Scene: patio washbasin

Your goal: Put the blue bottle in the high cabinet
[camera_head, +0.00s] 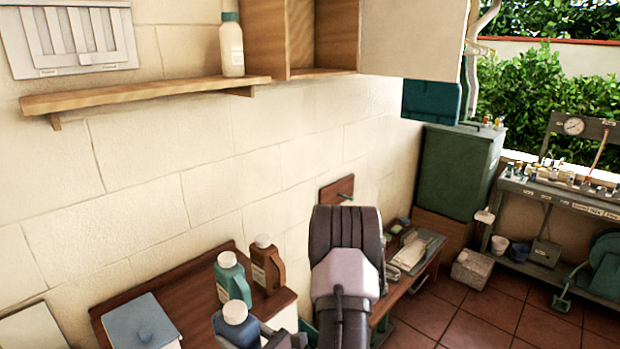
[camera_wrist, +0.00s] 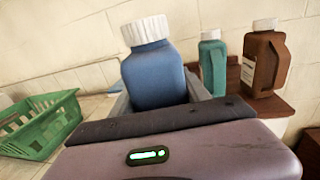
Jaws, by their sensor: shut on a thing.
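The blue bottle (camera_head: 235,330) with a white cap is low in the head view, beside the counter. It shows large and slightly tilted in the wrist view (camera_wrist: 155,78). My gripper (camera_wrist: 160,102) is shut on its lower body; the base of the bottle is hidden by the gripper. In the head view my gripper (camera_head: 262,338) is partly cut off by the bottom edge. The high wooden cabinet (camera_head: 297,73) is on the wall at the top. Its visible compartment stands open at the front, and a pale panel (camera_head: 412,38) is at its right.
A wooden shelf (camera_head: 150,97) left of the cabinet bears a white bottle (camera_head: 231,50) with a green cap. A teal jug (camera_head: 231,280) and a brown jug (camera_head: 265,266) stand on the counter. A green basket (camera_wrist: 40,125) is at left in the wrist view.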

